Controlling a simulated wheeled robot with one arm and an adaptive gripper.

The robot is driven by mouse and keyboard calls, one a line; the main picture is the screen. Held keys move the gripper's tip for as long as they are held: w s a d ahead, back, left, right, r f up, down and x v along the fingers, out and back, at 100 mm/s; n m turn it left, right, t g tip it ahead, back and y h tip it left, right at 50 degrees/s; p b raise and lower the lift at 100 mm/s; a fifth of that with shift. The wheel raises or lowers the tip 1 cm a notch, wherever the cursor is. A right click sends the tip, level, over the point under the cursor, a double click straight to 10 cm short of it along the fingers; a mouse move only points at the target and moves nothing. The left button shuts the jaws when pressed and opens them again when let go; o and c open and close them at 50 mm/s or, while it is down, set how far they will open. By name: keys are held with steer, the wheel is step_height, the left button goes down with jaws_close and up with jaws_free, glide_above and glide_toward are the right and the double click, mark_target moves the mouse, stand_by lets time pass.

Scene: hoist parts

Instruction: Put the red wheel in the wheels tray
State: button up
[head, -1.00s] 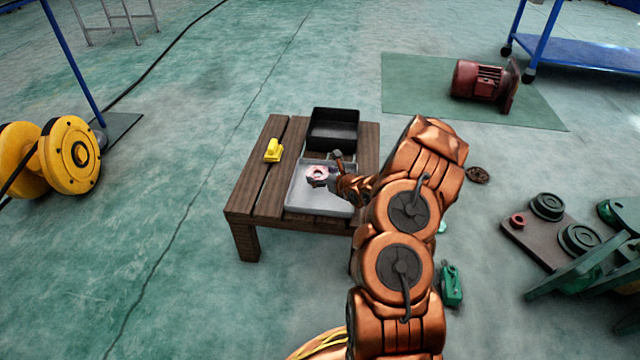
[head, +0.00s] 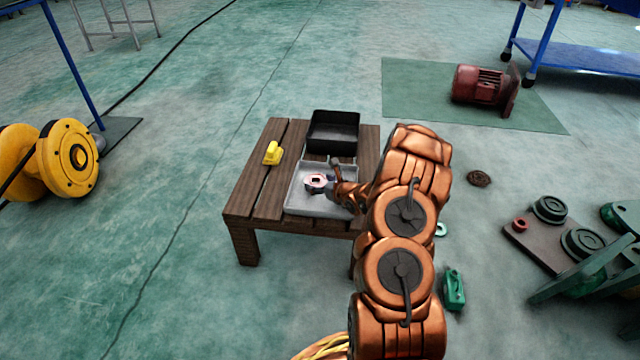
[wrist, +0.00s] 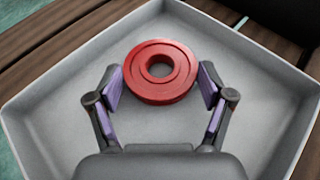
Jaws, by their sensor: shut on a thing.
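The red wheel (wrist: 160,90) is a thick ring with a centre hole. In the wrist view my gripper (wrist: 160,84) is shut on it, with a purple finger pad at each side. The pale grey tray (wrist: 60,110) lies below and around the wheel. In the head view the wheel (head: 318,181) shows inside the outline of the grey tray (head: 308,207), near its middle. I cannot tell whether the wheel touches the tray floor. My gripper (head: 328,185) is small there and partly hidden by my wrist.
The tray sits on a brown slatted table (head: 240,205). A black tray (head: 332,142) stands behind it and a yellow part (head: 273,153) lies to the left. On the floor at right are a green part (head: 454,288) and a brown plate (head: 530,243) with green parts.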

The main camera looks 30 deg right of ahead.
steer(key=o, duration=1.6)
steer(key=shift+f, duration=0.1)
steer(key=shift+c, duration=0.2)
